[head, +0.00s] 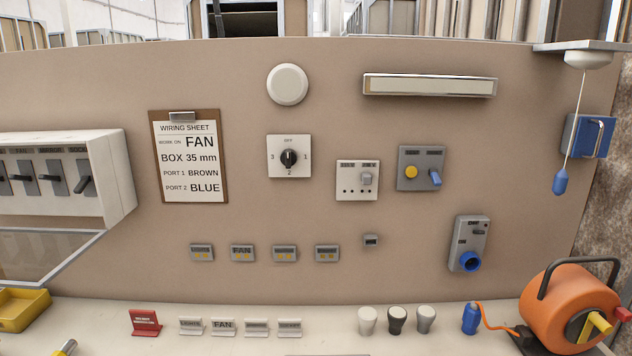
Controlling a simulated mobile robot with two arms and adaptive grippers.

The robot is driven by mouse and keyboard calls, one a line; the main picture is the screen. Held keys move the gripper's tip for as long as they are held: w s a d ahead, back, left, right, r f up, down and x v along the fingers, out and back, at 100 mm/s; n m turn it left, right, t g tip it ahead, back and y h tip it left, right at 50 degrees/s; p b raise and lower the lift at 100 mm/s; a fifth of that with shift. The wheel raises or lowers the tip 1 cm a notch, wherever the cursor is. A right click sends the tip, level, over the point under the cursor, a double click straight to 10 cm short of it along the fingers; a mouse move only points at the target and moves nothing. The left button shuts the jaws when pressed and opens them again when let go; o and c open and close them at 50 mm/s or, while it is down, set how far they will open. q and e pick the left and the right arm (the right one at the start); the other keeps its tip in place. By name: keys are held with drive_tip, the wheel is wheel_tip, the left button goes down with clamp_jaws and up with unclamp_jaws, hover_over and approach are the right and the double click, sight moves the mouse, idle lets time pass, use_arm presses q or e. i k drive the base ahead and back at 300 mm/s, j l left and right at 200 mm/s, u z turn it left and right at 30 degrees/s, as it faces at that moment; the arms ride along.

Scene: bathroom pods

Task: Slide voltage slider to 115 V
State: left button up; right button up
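A white wall plate (350,194) right of the middle has two small labels along its top, too small to read. A light grey square knob (366,179) sits on its right side, under the right label. It looks like the voltage slider, but no 115 V marking is readable. A row of dark dots runs along the plate's lower part. Neither of my grippers is in the head view, and nothing touches the plate.
A rotary switch (289,157) is left of the plate. A small grey block (371,240) is below. Knobs (396,319) and an orange cable reel (565,310) stand on the counter.

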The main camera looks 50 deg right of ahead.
sight(366, 176)
drive_tip(key=z, duration=1.85)
drive_tip(key=k+l+u, duration=0.2)
drive_tip(key=l, duration=0.15)
drive_tip(key=k+l+u, duration=0.45)
drive_tip(key=l, duration=0.25)
drive_tip(key=i, duration=0.05)
